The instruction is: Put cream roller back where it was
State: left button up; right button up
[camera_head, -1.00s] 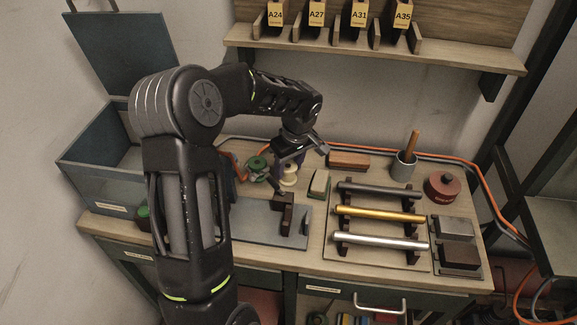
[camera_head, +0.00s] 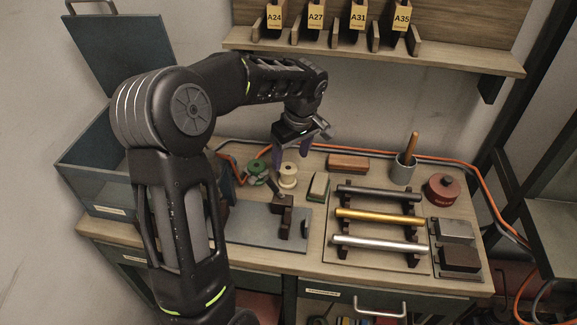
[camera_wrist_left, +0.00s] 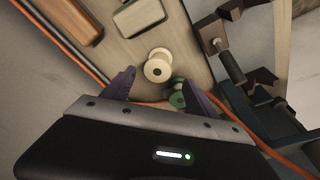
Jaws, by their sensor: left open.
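The cream roller (camera_head: 288,176) stands upright on the bench top in the head view, beside a green roller (camera_head: 257,167). It also shows in the left wrist view (camera_wrist_left: 158,66), beyond the fingertips and apart from them. My left gripper (camera_head: 291,167) is open and empty, raised above and behind the cream roller. In the left wrist view its two purple fingers (camera_wrist_left: 157,84) are spread, with the green roller (camera_wrist_left: 177,96) partly hidden by the right finger. My right gripper is not in view.
A grey plate with a dark clamp (camera_head: 283,215) lies in front of the rollers. A block with a pale top (camera_head: 319,186), a brown block (camera_head: 348,162) and a rack of metal bars (camera_head: 380,214) are to the right. An orange cable (camera_head: 330,147) runs along the back.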

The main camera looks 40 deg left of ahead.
pick_arm(q)
jog(key=r, duration=0.3)
jog(key=d+r, duration=0.1)
jog(key=r, duration=0.1)
jog(key=shift+s+r, duration=0.15)
jog(key=shift+r, duration=0.25)
